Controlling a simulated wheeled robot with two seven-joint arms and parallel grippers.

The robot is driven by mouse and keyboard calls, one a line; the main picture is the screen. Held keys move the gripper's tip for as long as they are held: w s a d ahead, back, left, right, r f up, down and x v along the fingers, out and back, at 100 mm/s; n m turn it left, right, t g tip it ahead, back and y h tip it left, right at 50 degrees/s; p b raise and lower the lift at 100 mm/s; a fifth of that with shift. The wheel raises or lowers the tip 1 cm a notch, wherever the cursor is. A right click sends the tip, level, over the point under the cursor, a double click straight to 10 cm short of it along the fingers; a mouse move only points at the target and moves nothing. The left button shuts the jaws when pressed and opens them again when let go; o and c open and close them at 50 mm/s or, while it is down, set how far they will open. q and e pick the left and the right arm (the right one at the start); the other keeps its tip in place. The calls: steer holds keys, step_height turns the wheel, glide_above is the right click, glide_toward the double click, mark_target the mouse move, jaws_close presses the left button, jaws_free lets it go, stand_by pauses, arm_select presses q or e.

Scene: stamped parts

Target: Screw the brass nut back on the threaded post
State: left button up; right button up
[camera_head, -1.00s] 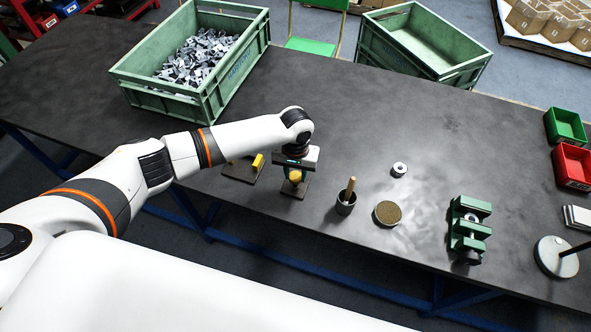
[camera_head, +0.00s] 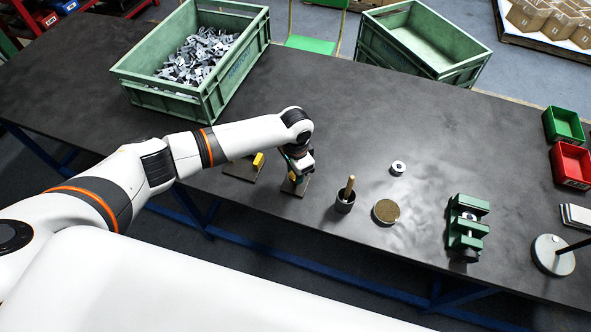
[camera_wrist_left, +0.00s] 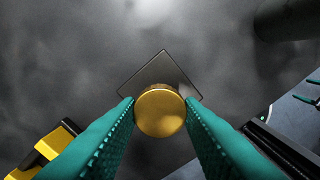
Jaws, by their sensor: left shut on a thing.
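The brass nut (camera_wrist_left: 160,112) shows in the left wrist view as a round gold disc between the two teal fingers of my left gripper (camera_wrist_left: 160,110), which is shut on it. It sits over a dark square base plate (camera_wrist_left: 158,70). The threaded post is hidden under the nut, and I cannot tell how far the nut is on it. In the head view my left gripper (camera_head: 296,178) points down over the base plate (camera_head: 295,187), and the wrist mostly covers the nut. My right gripper is not in view.
A second plate with a yellow block (camera_head: 258,160) stands just left. To the right are a dark cup with a wooden handle (camera_head: 345,200), a brown disc (camera_head: 386,211), a white ring (camera_head: 398,168) and a green vise (camera_head: 467,228). A green crate of metal parts (camera_head: 190,95) stands behind.

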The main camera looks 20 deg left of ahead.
arm_select(q)
steer(key=o, duration=1.1)
steer(key=shift+c, duration=0.2)
step_height(320, 180, up, 12)
steer(key=b, duration=0.1)
